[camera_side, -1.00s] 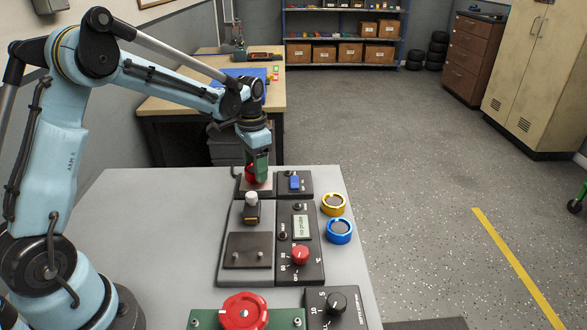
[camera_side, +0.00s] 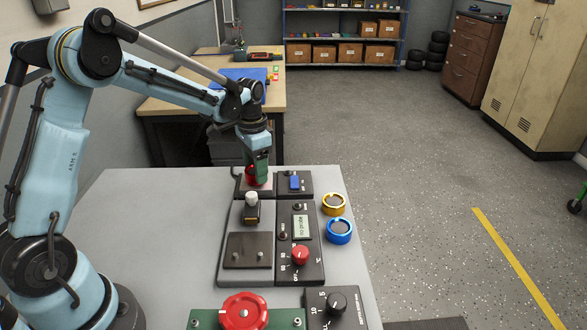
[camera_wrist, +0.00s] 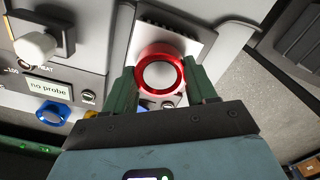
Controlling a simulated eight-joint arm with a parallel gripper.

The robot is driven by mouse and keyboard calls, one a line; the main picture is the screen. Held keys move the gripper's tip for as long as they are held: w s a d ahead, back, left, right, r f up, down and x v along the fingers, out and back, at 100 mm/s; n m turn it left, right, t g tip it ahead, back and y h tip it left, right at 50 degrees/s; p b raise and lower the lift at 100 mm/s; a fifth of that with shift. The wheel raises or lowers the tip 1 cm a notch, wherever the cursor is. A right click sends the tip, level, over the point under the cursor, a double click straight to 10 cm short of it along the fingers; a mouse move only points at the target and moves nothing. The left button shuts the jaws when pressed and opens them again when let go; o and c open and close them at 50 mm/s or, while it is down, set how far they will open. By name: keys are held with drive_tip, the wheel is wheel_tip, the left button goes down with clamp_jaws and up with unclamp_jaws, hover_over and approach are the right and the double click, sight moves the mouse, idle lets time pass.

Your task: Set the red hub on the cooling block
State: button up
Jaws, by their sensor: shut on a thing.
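The red hub (camera_wrist: 160,73), a red ring with a pale round middle, sits between the two green fingers of my gripper (camera_wrist: 163,84) in the wrist view. My gripper is shut on it. In the side view my gripper (camera_side: 258,172) points down and partly hides the red hub (camera_side: 250,176). The cooling block (camera_side: 263,190) is the grey block right beneath it at the far end of the bench.
A small panel with a blue switch (camera_side: 294,182) stands right of the block. Nearer are a white-capped part (camera_side: 251,200), a "no probe" panel (camera_side: 301,228) and a red handwheel (camera_side: 243,311). A yellow ring (camera_side: 333,204) and blue ring (camera_side: 340,231) lie at right.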

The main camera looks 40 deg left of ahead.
drive_tip(key=shift+f, duration=0.15)
drive_tip(key=o, duration=1.2)
drive_tip(key=shift+r, duration=3.5)
